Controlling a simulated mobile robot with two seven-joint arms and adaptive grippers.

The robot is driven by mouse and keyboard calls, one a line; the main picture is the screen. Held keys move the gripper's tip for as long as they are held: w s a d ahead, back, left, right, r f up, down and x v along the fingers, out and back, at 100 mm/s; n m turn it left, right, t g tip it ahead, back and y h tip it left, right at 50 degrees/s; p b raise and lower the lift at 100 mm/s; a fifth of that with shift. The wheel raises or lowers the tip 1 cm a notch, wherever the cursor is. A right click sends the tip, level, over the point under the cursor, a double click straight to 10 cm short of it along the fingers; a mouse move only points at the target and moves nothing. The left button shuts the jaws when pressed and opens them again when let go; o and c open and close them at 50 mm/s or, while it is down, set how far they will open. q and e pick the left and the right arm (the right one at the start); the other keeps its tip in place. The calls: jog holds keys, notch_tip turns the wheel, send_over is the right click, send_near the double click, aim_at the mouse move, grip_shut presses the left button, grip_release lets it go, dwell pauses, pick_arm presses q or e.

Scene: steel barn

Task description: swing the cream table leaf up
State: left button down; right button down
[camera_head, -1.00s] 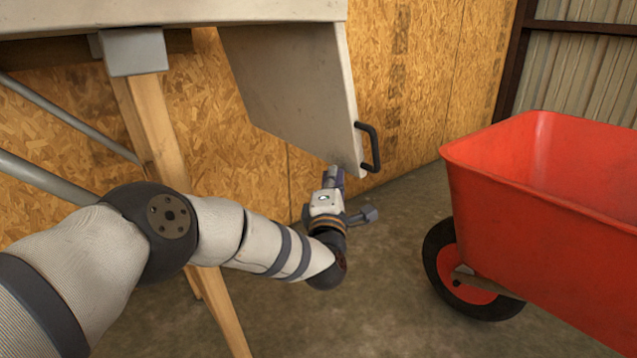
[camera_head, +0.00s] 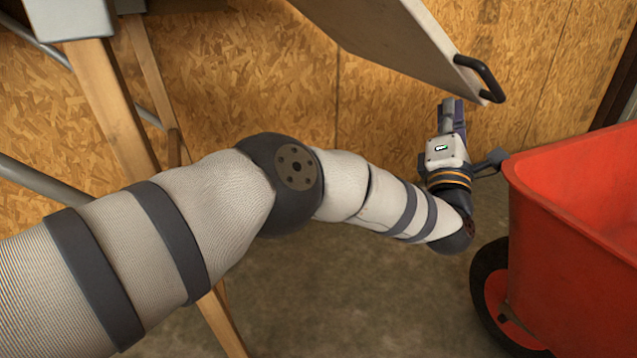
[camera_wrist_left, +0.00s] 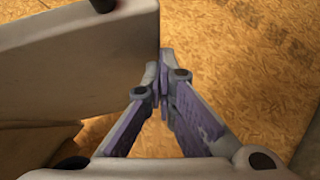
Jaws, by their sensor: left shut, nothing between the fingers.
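The cream table leaf (camera_head: 400,40) slants down to the right from the top of the head view, its upper part cut off by the picture edge. A black handle (camera_head: 481,76) is fixed at its lower outer end. My left gripper (camera_head: 453,103) is shut and empty, pointing up just below the leaf's lower end, left of the handle. In the left wrist view the shut fingertips (camera_wrist_left: 161,75) are beside the edge of the leaf (camera_wrist_left: 75,70); I cannot tell whether they touch. My right gripper is not in view.
A red wheelbarrow (camera_head: 580,200) stands close to the right of my left wrist. Wooden trestle legs (camera_head: 115,110) and a grey bracket (camera_head: 73,16) are at the left. A chipboard wall (camera_head: 240,75) is behind. Bare floor (camera_head: 370,300) shows below my arm.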

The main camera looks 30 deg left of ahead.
pick_arm(q)
jog(key=shift+w+d+r, duration=0.15)
jog(key=shift+r, duration=0.2)
